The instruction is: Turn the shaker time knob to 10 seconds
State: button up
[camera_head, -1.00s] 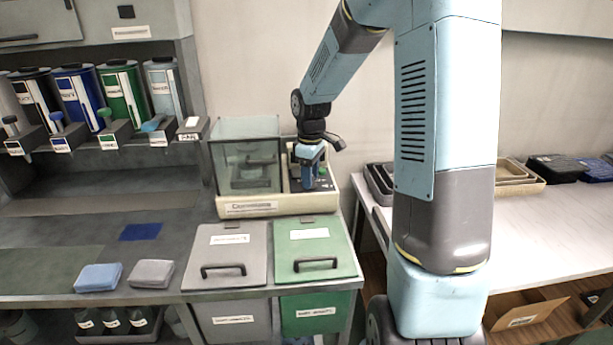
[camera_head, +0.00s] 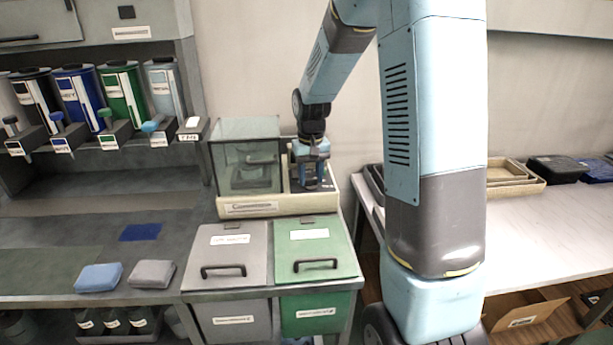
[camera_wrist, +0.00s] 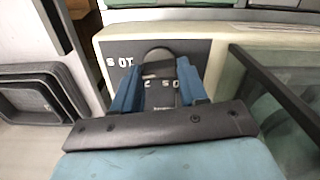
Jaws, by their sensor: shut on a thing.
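The shaker (camera_head: 262,206) is a cream machine with a clear box on its left and a dark control panel at its right. My gripper (camera_head: 311,184) points down at that panel and covers much of it. In the wrist view, the blue fingers of my gripper (camera_wrist: 158,82) stand on both sides of the dark round-topped knob (camera_wrist: 157,55) and are shut on it. White markings show on the panel (camera_wrist: 195,62) around the knob, partly hidden by the fingers. I cannot read which setting the knob points to.
The clear box (camera_head: 246,160) stands close on the left of my gripper. A grey-lidded bin (camera_head: 228,250) and a green-lidded bin (camera_head: 312,252) are in front of the shaker. Stacked trays (camera_head: 508,175) lie on the right-hand table.

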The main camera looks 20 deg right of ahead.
jog(key=shift+w+r+m, duration=0.1)
jog(key=shift+m, duration=0.8)
jog(key=o, duration=1.1)
jog(key=shift+c, duration=0.2)
notch_tip(320, 180, up, 14)
jog(key=shift+f, duration=0.2)
